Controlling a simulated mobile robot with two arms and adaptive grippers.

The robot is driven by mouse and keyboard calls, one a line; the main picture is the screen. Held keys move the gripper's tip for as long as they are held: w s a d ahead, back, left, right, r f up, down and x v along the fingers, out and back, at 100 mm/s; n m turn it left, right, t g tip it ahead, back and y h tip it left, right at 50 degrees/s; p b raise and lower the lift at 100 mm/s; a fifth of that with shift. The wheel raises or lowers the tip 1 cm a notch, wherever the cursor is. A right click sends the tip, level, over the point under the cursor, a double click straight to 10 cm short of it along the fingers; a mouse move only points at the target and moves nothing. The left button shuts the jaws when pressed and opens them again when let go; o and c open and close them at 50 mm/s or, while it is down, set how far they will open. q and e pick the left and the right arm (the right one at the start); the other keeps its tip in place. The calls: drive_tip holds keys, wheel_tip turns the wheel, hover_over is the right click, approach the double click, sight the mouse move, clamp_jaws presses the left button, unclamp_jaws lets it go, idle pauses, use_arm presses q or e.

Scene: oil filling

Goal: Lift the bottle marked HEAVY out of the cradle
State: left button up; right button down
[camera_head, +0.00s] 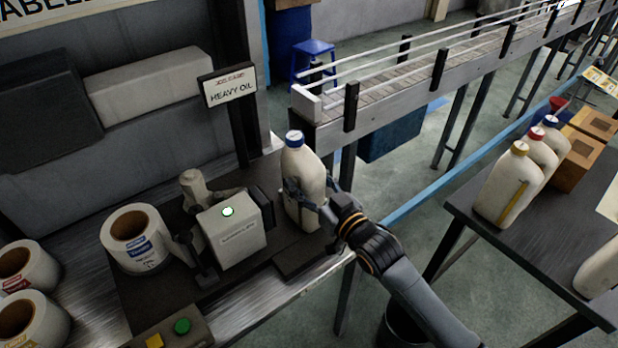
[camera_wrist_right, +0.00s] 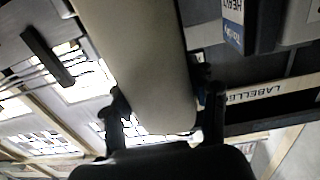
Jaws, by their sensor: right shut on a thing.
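A cream bottle with a blue cap (camera_head: 301,165) stands upright at the right end of the labelling machine (camera_head: 234,236). No marking on the bottle can be read from here. My right gripper (camera_head: 312,192) is shut on the lower part of this bottle, with fingers on both sides. In the right wrist view the bottle (camera_wrist_right: 140,62) fills the space between the two fingers (camera_wrist_right: 165,112). The cradle is not clearly told apart from the machine's dark base, and I cannot tell whether the bottle rests in it. My left gripper is not in view.
A sign reading HEAVY OIL (camera_head: 231,87) stands behind the machine. Label rolls (camera_head: 136,238) lie to its left. A conveyor (camera_head: 420,82) runs behind. The right table (camera_head: 462,207) holds several bottles and brown boxes (camera_head: 578,160). Open floor lies between the tables.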

drive_tip(key=shift+s, duration=0.15)
drive_tip(key=shift+r, duration=0.1)
drive_tip(key=shift+c, duration=1.6)
unclamp_jaws()
drive_tip(key=shift+s, duration=0.1)
drive_tip(key=shift+s+d, duration=0.2)
drive_tip(key=shift+s, duration=0.1)
drive_tip(key=v, duration=1.1)
